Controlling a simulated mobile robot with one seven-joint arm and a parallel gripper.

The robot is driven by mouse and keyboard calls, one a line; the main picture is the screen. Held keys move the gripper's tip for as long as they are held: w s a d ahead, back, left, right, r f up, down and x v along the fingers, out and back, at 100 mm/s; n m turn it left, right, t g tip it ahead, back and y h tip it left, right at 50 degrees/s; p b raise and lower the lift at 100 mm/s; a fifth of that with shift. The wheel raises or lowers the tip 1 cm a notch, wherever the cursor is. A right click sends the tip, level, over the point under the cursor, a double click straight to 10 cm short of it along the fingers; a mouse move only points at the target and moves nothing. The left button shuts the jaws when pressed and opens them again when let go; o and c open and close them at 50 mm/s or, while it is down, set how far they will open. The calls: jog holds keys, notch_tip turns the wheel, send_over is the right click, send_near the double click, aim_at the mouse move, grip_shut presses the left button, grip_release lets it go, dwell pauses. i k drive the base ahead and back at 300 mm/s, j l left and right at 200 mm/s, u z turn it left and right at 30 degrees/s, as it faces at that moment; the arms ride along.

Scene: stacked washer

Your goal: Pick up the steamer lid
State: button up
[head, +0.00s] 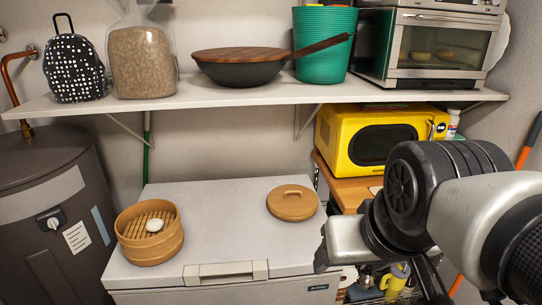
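The steamer lid (292,205) is a round, tan wooden disc with a raised bar handle. It lies flat, handle up, on the right part of the white chest freezer's top (225,215). The bamboo steamer basket (150,245) stands open at the left on the same top, with one white bun (154,225) on its slats. My gripper (321,260) shows only partly, at the end of my arm, to the right of and nearer than the lid. It appears apart from the lid. Its fingers are seen edge-on, so their opening is hidden.
A shelf (250,94) above holds a lidded wok (240,72), a green bin (324,40), and a toaster oven (430,45). A yellow microwave (375,135) stands behind my arm at right. A dark tank (50,220) is at left. The freezer's middle is clear.

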aim_at(290, 202)
jog(key=i+l+u, duration=0.15)
jog(key=i+l, duration=0.6)
jog(key=l, duration=0.15)
